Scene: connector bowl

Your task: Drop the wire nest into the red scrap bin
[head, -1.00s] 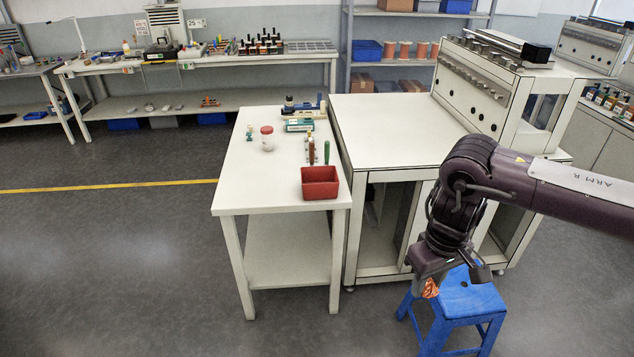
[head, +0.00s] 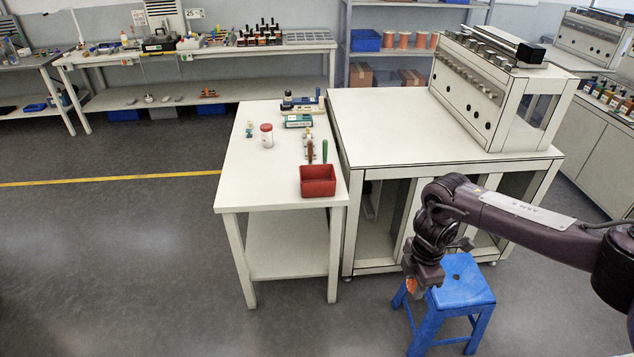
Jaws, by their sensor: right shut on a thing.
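The red scrap bin (head: 318,188) stands at the near right corner of the white table. My right gripper (head: 412,287) is shut on the orange wire nest (head: 411,285), of which only a small part shows below the jaws. The gripper is to the right of and nearer than the bin, low beside the left edge of the blue stool, apart from the bin. The inside of the bin is hard to make out. My left gripper is not in view.
The white table (head: 240,171) also holds a jar with a red lid (head: 267,135), hand tools and a teal box (head: 298,121). A larger cabinet bench (head: 390,130) stands right of it. The blue stool (head: 461,283) is in front. Floor to the left is clear.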

